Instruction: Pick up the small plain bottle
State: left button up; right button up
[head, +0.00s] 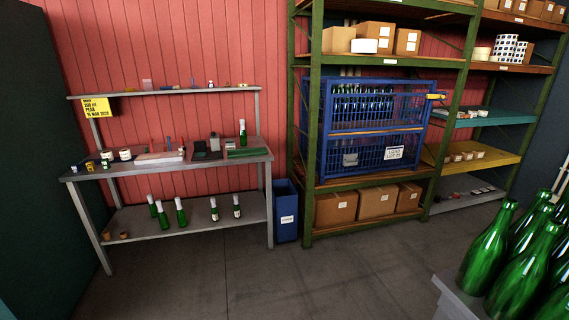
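Several green bottles stand upright on the lower shelf of the workbench across the room. A left group of three includes a green bottle (181,214). To its right stand two darker bottles with pale patches, one left (214,210) and one right (237,207). Another green bottle (242,134) stands on the bench top near its right end. Large green bottles (487,252) stand close by at the lower right. I cannot tell which bottle is the small plain one. Neither of my grippers is in view.
The workbench (132,224) stands against the red wall, with small items on top. A blue bin (286,212) stands beside it. A green rack holds a blue wire cage (378,128) and cardboard boxes (335,208). The grey floor in front is clear. A pale surface edge (458,300) is near right.

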aim_at(243, 133)
jog(key=i, duration=1.25)
jog(key=i+l, duration=0.1)
jog(key=i, duration=1.1)
jog(key=i+l+u, duration=0.1)
jog(key=i+u, duration=0.25)
jog(key=i, duration=0.25)
jog(key=i+l+u, duration=0.3)
jog(key=i, duration=0.25)
